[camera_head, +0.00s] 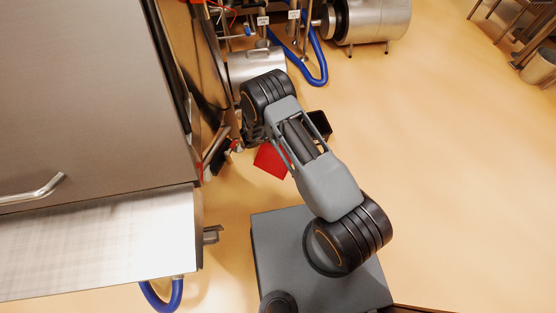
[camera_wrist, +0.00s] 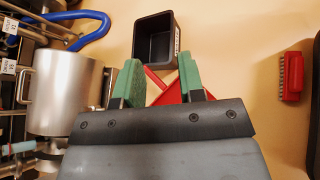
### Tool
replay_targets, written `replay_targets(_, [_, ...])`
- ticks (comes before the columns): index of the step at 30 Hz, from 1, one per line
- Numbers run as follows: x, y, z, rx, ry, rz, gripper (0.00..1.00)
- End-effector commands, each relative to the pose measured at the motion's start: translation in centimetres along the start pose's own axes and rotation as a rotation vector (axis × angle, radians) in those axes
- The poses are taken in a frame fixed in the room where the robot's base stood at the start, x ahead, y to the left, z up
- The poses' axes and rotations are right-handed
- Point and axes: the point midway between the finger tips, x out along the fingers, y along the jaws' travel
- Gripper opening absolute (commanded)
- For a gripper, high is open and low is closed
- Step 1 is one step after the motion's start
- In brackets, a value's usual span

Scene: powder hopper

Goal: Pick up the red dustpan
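The red dustpan (camera_wrist: 172,94) shows in the wrist view between and beyond my fingers, with a thin red handle (camera_wrist: 154,77) running up to the left. My gripper (camera_wrist: 159,64) has two green fingers spread apart, with nothing visibly clamped between them. The gripper's dark front edge hides the near part of the dustpan. In the head view the red dustpan (camera_head: 270,160) lies on the floor beside my arm, which covers part of it. I cannot tell whether the fingers touch it.
A black open box (camera_wrist: 153,40) stands just beyond the dustpan; the head view also shows it (camera_head: 320,123). A red brush (camera_wrist: 291,76) lies at the right. A steel vessel (camera_wrist: 62,92) and a blue hose (camera_wrist: 92,28) are at the left. The floor at right (camera_head: 450,170) is clear.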

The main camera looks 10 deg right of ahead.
Motion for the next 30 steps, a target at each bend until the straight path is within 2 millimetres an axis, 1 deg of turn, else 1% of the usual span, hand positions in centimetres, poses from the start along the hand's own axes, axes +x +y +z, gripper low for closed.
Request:
replay_targets(1, [2.2, -2.1, -5.3, -0.086, -0.009, 0.053, 0.36])
replay_targets(2, [2.9, -2.8, -7.3, -0.129, -0.012, 0.086, 0.36])
replay_targets(3, [3.8, -3.8, -9.8, -0.184, -0.016, 0.130, 0.36])
replay_targets(5, [4.9, -5.4, -13.3, -0.258, -0.020, 0.190, 0.36])
replay_targets(6, [5.6, -6.5, -15.4, -0.304, -0.020, 0.227, 0.36])
replay_targets(9, [7.0, -8.9, -19.6, -0.397, -0.018, 0.306, 0.36])
replay_targets(12, [7.9, -10.9, -22.5, -0.464, -0.014, 0.364, 0.36])
replay_targets(15, [8.4, -12.3, -24.4, -0.508, -0.010, 0.402, 0.36])
replay_targets(19, [9.7, -12.8, -25.6, -0.532, -0.007, 0.426, 0.36])
replay_targets(27, [14.1, -11.2, -26.4, -0.537, -0.006, 0.429, 0.36])
replay_targets(30, [15.3, -10.6, -26.5, -0.537, -0.006, 0.430, 0.36])
